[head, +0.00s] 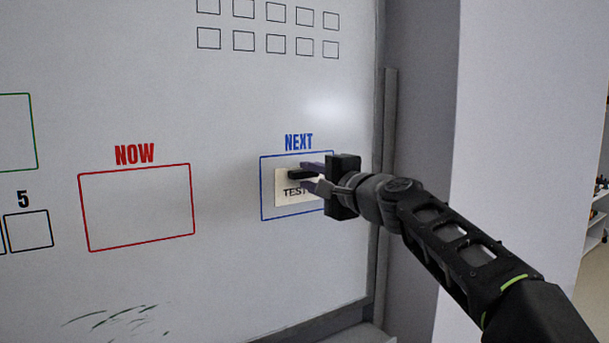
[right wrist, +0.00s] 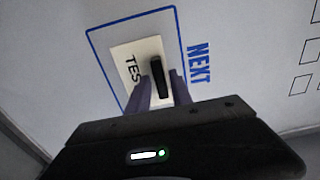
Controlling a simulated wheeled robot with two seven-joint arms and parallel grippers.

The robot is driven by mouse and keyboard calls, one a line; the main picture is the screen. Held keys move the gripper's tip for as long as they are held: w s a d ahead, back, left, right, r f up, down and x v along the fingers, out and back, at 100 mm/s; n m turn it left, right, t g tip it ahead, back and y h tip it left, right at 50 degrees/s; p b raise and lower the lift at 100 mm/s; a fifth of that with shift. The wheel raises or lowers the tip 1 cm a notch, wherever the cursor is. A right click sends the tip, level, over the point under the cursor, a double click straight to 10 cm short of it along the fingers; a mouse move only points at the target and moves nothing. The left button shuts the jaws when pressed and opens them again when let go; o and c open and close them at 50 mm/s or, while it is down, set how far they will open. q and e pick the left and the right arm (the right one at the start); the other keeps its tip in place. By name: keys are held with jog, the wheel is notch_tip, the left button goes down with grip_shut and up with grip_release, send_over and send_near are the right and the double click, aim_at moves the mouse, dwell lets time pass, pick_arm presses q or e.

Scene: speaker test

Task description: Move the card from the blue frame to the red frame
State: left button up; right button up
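The card (head: 281,183) is pale, with dark lettering that starts "TES" and a black handle (head: 296,175) standing out from it. It is on the whiteboard inside the blue frame (head: 267,195), under the word NEXT. The red frame (head: 137,208), under the word NOW, is empty. My right gripper (head: 306,176) is at the card, its fingers partly covering it. In the right wrist view, the fingers (right wrist: 159,77) stand apart on either side of the handle (right wrist: 160,75), with gaps showing. My left gripper is not in view.
A green frame (head: 14,135) and small black boxes (head: 28,231) are at the left of the board. Rows of small black squares (head: 274,43) are above. Green marks (head: 115,317) are low down. The board's right edge and a wall lie right of the blue frame.

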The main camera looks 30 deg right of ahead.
grip_shut()
dwell(0.9)
